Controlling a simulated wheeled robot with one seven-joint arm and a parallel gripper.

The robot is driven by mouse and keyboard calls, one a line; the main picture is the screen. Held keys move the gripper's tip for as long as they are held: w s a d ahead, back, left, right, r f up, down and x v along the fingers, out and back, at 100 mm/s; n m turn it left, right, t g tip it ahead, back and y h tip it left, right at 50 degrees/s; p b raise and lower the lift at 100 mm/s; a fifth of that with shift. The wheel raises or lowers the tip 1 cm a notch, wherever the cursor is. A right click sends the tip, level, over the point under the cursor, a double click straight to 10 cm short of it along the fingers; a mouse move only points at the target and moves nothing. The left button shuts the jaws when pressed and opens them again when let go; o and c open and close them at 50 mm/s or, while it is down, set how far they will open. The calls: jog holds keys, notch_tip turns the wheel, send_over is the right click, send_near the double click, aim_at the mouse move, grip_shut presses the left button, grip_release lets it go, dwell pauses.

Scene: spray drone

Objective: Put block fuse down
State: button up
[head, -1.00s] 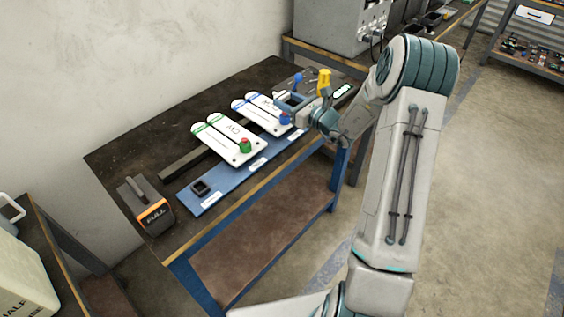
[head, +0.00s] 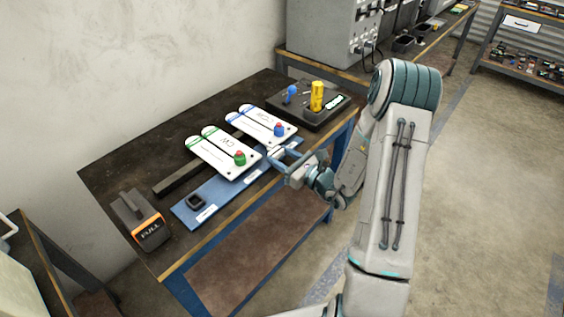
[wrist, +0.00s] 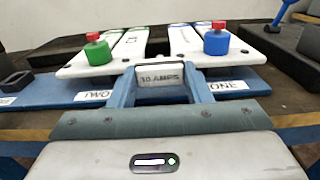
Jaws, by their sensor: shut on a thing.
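The block fuse (wrist: 160,76) is a pale block marked "10 AMPS" in the wrist view. My gripper (wrist: 160,84) is shut on it, with a blue finger on each side. In the head view my gripper (head: 279,157) is at the right end of the blue labelled strip (head: 222,193), by the table's front edge. In the wrist view the strip (wrist: 40,98) shows labels on both sides of the fingers. I cannot tell whether the fuse touches the strip.
White plates with a green knob (head: 239,158) and a blue knob (head: 279,130) lie behind the strip. A small black square piece (head: 196,202) sits on its left part. A "FULL" box (head: 150,232) stands front left.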

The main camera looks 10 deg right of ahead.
jog(key=shift+f, duration=1.05)
jog(key=o, duration=1.3)
jog(key=shift+f, duration=0.1)
